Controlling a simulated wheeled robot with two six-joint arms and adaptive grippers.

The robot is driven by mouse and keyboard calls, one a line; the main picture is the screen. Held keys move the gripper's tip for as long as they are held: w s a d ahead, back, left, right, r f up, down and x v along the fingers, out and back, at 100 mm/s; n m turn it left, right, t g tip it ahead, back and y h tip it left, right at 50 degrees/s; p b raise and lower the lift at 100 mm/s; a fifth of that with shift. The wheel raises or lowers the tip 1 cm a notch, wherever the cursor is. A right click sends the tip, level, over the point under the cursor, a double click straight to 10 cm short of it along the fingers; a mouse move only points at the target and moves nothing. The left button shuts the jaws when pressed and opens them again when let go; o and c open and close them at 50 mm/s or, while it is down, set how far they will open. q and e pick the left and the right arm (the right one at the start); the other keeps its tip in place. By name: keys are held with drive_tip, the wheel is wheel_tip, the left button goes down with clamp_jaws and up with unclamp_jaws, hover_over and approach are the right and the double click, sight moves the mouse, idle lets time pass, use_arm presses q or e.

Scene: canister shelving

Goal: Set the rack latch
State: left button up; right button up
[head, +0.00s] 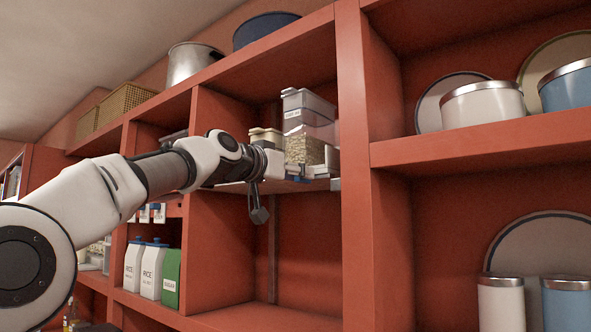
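A pull-down rack shelf (235,187) sits in the upper middle compartment of the red shelving. It carries clear canisters with grey lids (305,122), one holding pale grains. Small grey and blue parts (335,184) show at the rack's right front edge; I cannot tell whether one of them is the latch. My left arm reaches across from the left. My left gripper (268,168) is in front of the rack, left of the grain canister, with a dark part hanging down below it. Its fingers are too small and hidden to read. My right gripper is out of view.
Rice cartons (153,268) and a green sugar carton (171,278) stand in the lower left compartment. A red upright (358,200) borders the rack on the right. The space below the rack is empty.

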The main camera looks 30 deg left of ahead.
sight(320, 175)
use_arm(q)
drive_tip(key=shift+w+d+f, duration=0.1)
drive_tip(key=shift+w, duration=0.2)
clamp_jaws()
drive_tip(key=shift+s+d+b, duration=0.15)
drive_tip(key=shift+d+b, duration=0.35)
drive_tip(key=shift+d, duration=0.75)
drive_tip(key=shift+a, duration=0.1)
drive_tip(key=shift+o, duration=0.4)
unclamp_jaws()
drive_tip(key=shift+s+d, duration=0.15)
drive_tip(key=shift+d, duration=0.15)
drive_tip(key=shift+a, duration=0.25)
